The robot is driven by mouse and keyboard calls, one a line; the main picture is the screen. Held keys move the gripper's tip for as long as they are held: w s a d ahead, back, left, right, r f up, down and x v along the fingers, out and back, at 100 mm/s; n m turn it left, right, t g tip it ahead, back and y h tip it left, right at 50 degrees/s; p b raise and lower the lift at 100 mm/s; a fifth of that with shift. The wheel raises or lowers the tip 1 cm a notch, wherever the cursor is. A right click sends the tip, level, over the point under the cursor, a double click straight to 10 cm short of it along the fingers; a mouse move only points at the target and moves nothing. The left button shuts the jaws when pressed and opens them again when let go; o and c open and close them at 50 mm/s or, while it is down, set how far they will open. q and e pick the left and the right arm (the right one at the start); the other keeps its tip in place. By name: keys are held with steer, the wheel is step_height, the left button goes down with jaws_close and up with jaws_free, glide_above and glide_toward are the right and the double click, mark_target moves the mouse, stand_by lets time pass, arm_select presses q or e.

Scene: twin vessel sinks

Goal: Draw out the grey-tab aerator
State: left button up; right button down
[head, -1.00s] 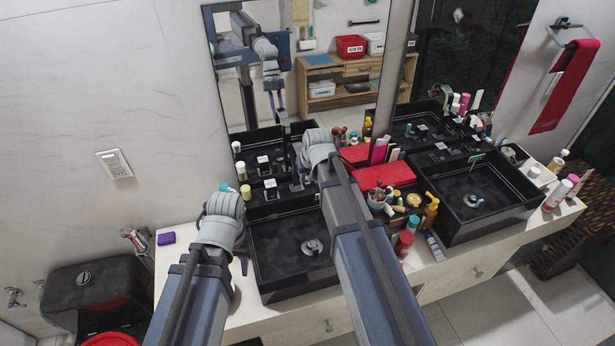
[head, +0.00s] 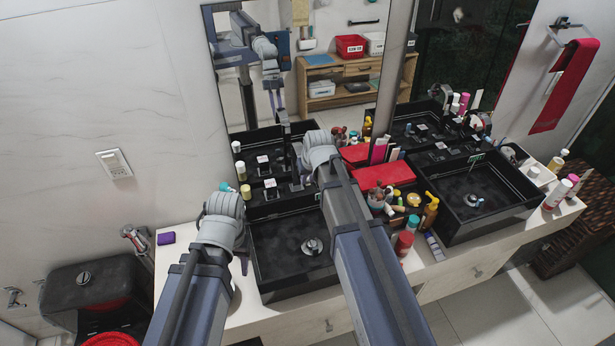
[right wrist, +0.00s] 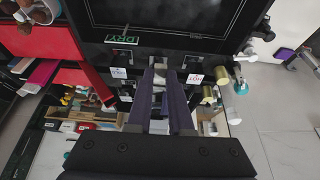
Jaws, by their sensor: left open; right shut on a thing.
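In the right wrist view, the two dark fingers of my right gripper (right wrist: 160,80) are closed on a small greyish piece (right wrist: 160,67), in line with the grey-tab aerator's place at the faucet. The fingers cover most of it, so I cannot tell whether it is still seated. Small white labels flank the tips, one with red letters reading HOT (right wrist: 195,78), the other with blue letters (right wrist: 119,73). In the head view the right fingertips are largely hidden behind my wrist. My left gripper (head: 244,265) hangs beside the left sink's left edge, mostly hidden by its own wrist, open and empty.
The black left sink (head: 270,282) lies below my right arm. The right sink (head: 500,222) stands beyond a crowd of bottles and a red box (head: 385,177). A purple block (head: 166,238) lies at the counter's left end. The mirror stands close behind.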

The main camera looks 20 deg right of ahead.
steer(key=shift+s+d, duration=0.1)
steer(key=shift+s, duration=2.35)
steer(key=shift+s, duration=0.2)
steer(key=s+r+p, duration=0.2)
steer(key=s, duration=0.1)
steer(key=s+r+p, duration=0.1)
steer(key=s, duration=0.1)
steer(key=shift+d, duration=0.1)
